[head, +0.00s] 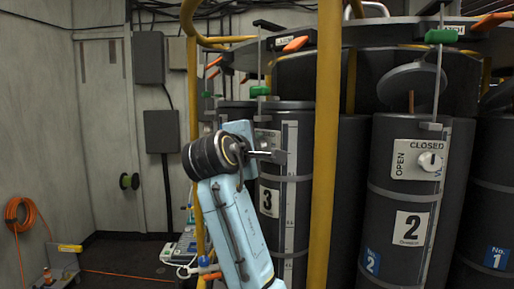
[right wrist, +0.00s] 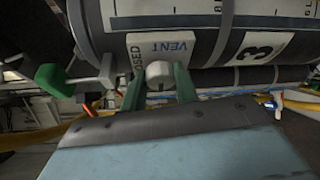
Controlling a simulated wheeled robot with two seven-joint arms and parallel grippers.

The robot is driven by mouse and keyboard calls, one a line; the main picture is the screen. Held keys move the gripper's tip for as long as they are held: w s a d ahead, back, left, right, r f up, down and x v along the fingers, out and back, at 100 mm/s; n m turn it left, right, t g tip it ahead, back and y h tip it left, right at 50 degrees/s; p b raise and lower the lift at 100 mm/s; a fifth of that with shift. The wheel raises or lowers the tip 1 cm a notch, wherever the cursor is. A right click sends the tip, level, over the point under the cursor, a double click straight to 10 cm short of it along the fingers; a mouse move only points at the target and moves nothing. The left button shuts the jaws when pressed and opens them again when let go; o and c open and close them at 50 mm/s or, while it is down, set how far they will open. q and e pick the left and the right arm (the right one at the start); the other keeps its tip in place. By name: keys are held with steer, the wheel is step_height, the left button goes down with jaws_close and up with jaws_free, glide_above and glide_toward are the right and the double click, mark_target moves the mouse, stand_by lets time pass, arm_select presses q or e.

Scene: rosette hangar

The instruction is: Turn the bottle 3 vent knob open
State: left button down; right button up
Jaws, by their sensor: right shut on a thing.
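Bottle 3 (head: 300,190) is a dark grey cylinder with a white "3" label, standing at the middle of the head view. It also shows across the top of the right wrist view (right wrist: 203,35). Its white vent plate (right wrist: 172,44) reads "CLOSED" and "VENT" there. The round white vent knob (right wrist: 158,73) sits at the plate's edge, between the two green fingers of my right gripper (right wrist: 160,84). The fingers are shut on the knob. In the head view my right gripper (head: 270,156) reaches bottle 3 and hides its plate and knob. My left gripper is not in view.
Bottle 2 (head: 385,235) stands at the right with its own knob plate. A yellow post (head: 325,150) rises just right of my right arm. A green-handled clamp (right wrist: 62,80) is left of the knob. An orange hose (head: 22,212) hangs at far left.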

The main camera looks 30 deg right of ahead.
stand_by(0.4)
steer(key=o, duration=1)
steer(key=b+v, duration=0.3)
steer(key=v, duration=1)
steer(key=shift+s+a+r+b, duration=0.1)
steer(key=shift+s+a+b, duration=0.1)
steer(key=shift+b, duration=0.15)
